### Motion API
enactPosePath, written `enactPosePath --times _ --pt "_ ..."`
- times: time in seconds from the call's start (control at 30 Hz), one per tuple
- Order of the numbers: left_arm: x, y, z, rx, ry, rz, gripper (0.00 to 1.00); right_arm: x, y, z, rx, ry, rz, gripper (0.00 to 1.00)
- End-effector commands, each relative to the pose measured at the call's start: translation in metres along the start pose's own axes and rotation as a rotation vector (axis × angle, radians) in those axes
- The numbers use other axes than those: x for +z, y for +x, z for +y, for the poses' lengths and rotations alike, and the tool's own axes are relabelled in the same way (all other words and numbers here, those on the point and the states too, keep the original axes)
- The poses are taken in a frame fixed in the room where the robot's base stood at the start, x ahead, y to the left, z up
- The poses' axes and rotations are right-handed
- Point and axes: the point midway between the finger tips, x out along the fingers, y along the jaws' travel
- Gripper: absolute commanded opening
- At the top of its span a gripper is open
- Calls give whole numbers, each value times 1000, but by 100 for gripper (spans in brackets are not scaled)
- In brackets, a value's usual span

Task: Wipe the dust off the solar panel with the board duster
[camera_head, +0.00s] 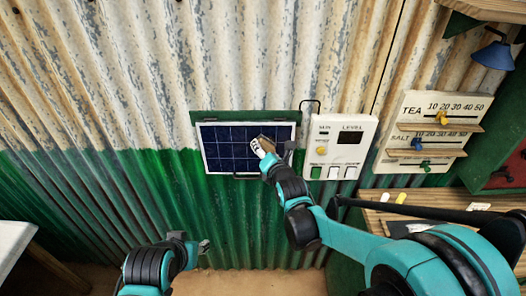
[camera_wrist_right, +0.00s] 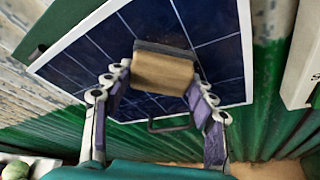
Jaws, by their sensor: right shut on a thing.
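The solar panel (camera_head: 225,160), dark blue with a white frame, is mounted upright on the corrugated wall. It fills much of the right wrist view (camera_wrist_right: 215,25). My right gripper (camera_head: 264,148) is at the panel's right part. It is shut on the board duster (camera_wrist_right: 163,73), a tan wooden block with a dark pad on its far side. The pad is at or very near the panel face; I cannot tell if it touches. I cannot make out clear dust on the visible cells. My left gripper (camera_head: 190,242) is low, away from the panel, empty, its fingers apart.
A white level box (camera_head: 341,146) with switches is right of the panel. A tea and salt board (camera_head: 430,130) with coloured pegs hangs further right. A wooden counter (camera_head: 375,218) is below it. A pale table edge (camera_head: 14,240) is at lower left. A black handle (camera_wrist_right: 170,126) is under the panel.

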Motion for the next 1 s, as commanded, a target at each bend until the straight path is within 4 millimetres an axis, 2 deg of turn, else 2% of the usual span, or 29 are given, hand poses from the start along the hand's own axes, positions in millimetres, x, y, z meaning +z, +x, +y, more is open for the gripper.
enactPosePath --times 0.3,0.53,0.67,1.0 --pt "1 1 0 0 0 0 40 17 -9 -22 -1 2 -2 33" --pt "2 2 0 0 0 0 40 21 -8 -26 0 0 -1 33" --pt "2 3 0 0 0 0 40 19 -6 -23 1 -1 0 33" --pt "4 5 0 0 0 0 40 1 4 1 2 -2 1 33"
